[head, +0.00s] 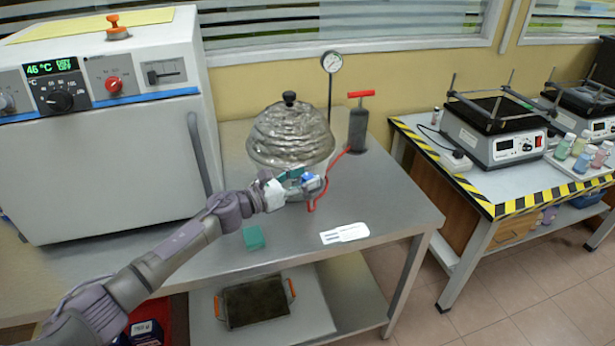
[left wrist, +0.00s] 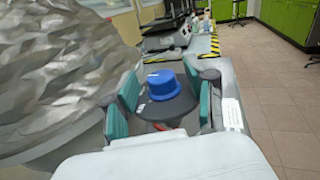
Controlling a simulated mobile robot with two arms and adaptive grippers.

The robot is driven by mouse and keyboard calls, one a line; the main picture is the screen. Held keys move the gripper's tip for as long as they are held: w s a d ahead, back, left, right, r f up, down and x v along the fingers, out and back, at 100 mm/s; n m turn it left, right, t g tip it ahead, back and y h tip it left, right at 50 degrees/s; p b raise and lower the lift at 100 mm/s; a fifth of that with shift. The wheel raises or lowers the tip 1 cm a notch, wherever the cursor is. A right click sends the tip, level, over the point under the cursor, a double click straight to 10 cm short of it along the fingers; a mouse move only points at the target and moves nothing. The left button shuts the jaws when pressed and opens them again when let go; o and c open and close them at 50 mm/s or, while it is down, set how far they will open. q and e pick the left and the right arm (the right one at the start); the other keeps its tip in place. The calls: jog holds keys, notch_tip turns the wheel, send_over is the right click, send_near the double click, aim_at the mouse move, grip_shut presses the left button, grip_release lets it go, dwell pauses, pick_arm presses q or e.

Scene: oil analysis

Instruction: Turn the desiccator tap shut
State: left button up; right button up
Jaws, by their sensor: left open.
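The desiccator (head: 290,138) is a rippled, clear glass dome with a black knob on top, standing on the metal bench. It also fills the left of the left wrist view (left wrist: 50,75). Its tap has a blue knob (left wrist: 163,85) above a dark grey body, and a bit of blue shows in the head view (head: 311,182). My left gripper (head: 299,179) is at the dome's front right. In the left wrist view its teal finger pads (left wrist: 162,104) stand open on either side of the blue knob, with gaps visible. My right gripper is not in view.
A red hose (head: 333,165) runs from near the tap to a dark hand pump (head: 358,130). A gauge (head: 331,62) stands behind. A white oven (head: 120,165) is at left. A green block (head: 253,238) and white card (head: 345,233) lie in front; the bench's right end is clear.

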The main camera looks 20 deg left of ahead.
pick_arm(q)
jog(key=v, duration=0.7)
jog(key=shift+d, duration=0.1)
